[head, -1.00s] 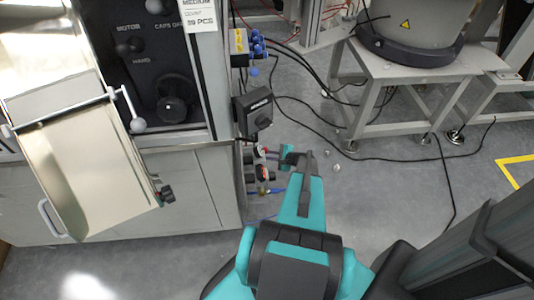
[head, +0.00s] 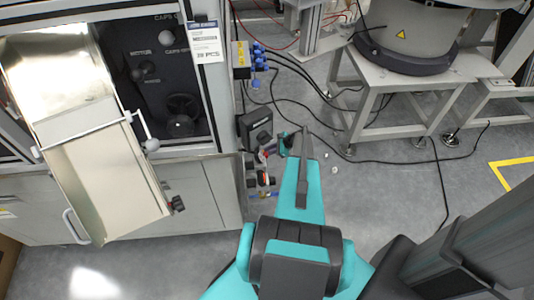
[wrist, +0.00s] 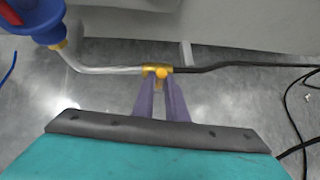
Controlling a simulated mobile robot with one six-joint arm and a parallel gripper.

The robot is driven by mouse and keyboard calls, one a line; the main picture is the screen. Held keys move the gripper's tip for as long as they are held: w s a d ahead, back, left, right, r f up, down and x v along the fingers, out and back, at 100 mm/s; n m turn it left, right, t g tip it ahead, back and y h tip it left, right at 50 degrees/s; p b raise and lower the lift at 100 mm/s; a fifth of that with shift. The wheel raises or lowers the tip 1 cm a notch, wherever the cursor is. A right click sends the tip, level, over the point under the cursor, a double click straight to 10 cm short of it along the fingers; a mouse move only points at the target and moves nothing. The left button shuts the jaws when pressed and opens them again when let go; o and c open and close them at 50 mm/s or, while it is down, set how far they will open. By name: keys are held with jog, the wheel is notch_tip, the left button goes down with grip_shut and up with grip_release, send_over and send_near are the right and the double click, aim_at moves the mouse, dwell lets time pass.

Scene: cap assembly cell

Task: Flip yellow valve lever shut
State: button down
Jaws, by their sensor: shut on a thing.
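In the wrist view, a small yellow valve (wrist: 150,69) sits in a line between a clear bent tube (wrist: 100,69) on the left and a black hose (wrist: 225,65) on the right. Its rounded yellow lever (wrist: 161,73) shows between the tips of my gripper (wrist: 160,82). The two purple fingers are shut on the lever, close against the valve. In the head view my gripper (head: 289,143) is beside the cabinet's right side, near the dark pressure unit. I cannot make out the valve there.
A blue and red fitting (wrist: 35,18) is at the upper left of the wrist view. In the head view, a dark boxed unit (head: 255,127) is mounted on the cabinet side. A metal chute (head: 105,185) is at left. A bowl-feeder stand (head: 400,78) is at upper right. Loose cables cross the floor.

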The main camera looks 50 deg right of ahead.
jog(key=shift+w+d+g+y+b, duration=0.2)
jog(key=shift+w+g+y+b, duration=0.1)
jog(key=shift+g+b, duration=0.2)
jog(key=shift+m, duration=0.3)
jog(key=c, duration=1.8)
grip_release()
jog(key=shift+o, duration=0.2)
jog(key=shift+s+r, duration=0.1)
jog(key=v, duration=1.3)
jog(key=shift+d+r+p, duration=0.2)
jog(key=shift+d+p, duration=0.05)
jog(key=shift+p, duration=0.15)
jog(key=shift+s, duration=0.15)
